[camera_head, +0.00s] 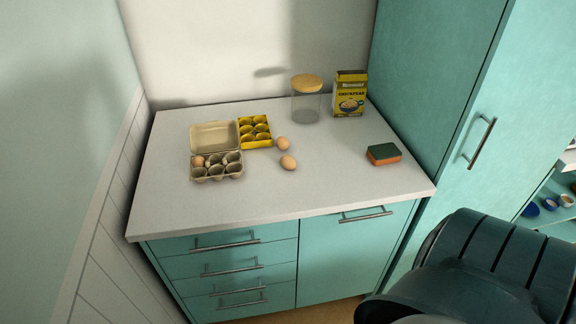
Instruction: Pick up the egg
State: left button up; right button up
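Two brown eggs lie loose on the white counter: one nearer the front edge (288,163) and one just behind it (282,143). An open egg carton (217,172) sits to their left, with its lid (214,135) raised at the back. One egg (198,161) sits in the carton's back left cup; the other cups look empty. A yellow egg tray (255,132) stands behind and right of the carton. Neither of my grippers is in view.
A glass jar with a wooden lid (306,98) and a yellow chickpea box (350,94) stand at the back. A green and orange sponge (384,154) lies at the right. The counter's front (290,203) is clear. A tall teal cabinet (440,90) borders the right side.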

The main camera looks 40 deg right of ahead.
aim_at(197, 161)
jog(key=l+u, duration=0.1)
jog(key=l, duration=0.35)
jog(key=k+l+u, duration=0.1)
jog(key=l, duration=0.3)
jog(key=k+l+u, duration=0.1)
jog(key=l, duration=0.3)
jog(key=k+l+u, duration=0.1)
jog(key=l, duration=0.3)
jog(key=k+l+u, duration=0.1)
jog(key=l, duration=0.3)
jog(key=k+l+u, duration=0.1)
jog(key=k+l, duration=0.15)
jog(key=l, duration=0.15)
jog(key=k+l+u, duration=0.1)
jog(key=l, duration=0.3)
jog(key=i+j, duration=0.1)
jog(key=j, duration=0.1)
